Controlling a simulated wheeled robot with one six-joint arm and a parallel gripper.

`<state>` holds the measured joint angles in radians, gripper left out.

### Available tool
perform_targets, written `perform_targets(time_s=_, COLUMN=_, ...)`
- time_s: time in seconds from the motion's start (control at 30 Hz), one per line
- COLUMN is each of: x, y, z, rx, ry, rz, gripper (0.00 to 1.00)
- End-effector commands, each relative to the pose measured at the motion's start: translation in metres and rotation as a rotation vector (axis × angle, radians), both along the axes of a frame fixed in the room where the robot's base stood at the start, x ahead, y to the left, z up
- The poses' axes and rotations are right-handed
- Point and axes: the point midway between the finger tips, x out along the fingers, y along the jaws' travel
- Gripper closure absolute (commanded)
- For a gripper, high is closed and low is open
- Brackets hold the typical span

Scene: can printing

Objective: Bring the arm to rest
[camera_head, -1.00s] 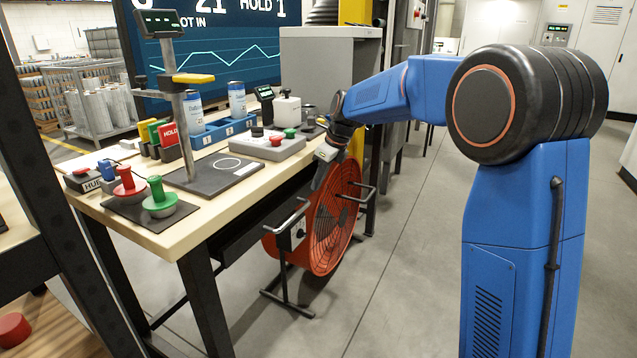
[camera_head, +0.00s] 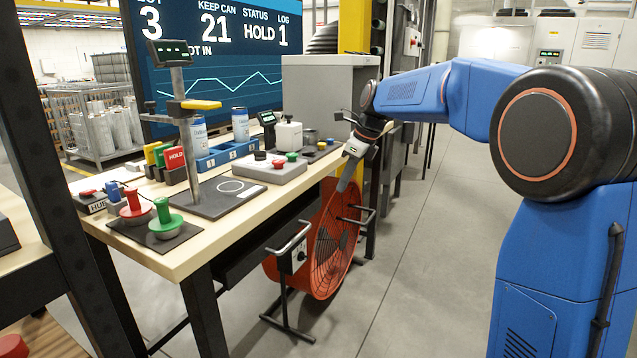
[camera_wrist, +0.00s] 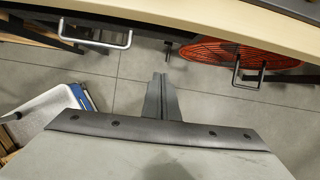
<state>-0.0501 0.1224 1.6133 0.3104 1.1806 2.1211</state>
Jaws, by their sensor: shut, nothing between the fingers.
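My arm (camera_head: 405,90) is blue with black joints and reaches left from the right side of the head view. My gripper (camera_head: 346,176) hangs at its end, pointing down, beyond the table's right edge and in front of the red fan. It also shows in the wrist view (camera_wrist: 161,82), where its fingers are together with nothing between them. Bare grey floor lies beneath the fingers there, with the table edge ahead of them. The gripper looks apart from the table and the fan, though its exact gap to the fan is unclear.
The wooden table (camera_head: 185,255) holds a stand, red and green stamps, a button box (camera_head: 262,172) and cans in a blue rack (camera_head: 225,152). A red fan (camera_head: 322,250) stands on the floor beside it. Floor to the right (camera_head: 440,230) is clear.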

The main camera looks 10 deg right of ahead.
Motion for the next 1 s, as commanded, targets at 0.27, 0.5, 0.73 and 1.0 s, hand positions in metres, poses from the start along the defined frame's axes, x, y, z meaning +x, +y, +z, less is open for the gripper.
perform_targets(time_s=0.27, x=-0.077, y=-0.020, z=0.009, rx=-0.126, ry=-0.123, rz=0.303, gripper=1.00)
perform_targets(time_s=0.5, x=-0.155, y=-0.040, z=0.004, rx=-0.267, ry=-0.231, rz=0.629, gripper=1.00)
perform_targets(time_s=0.73, x=-0.228, y=-0.058, z=-0.012, rx=-0.408, ry=-0.316, rz=0.946, gripper=1.00)
perform_targets(time_s=1.0, x=-0.311, y=-0.076, z=-0.044, rx=-0.573, ry=-0.387, rz=1.327, gripper=1.00)
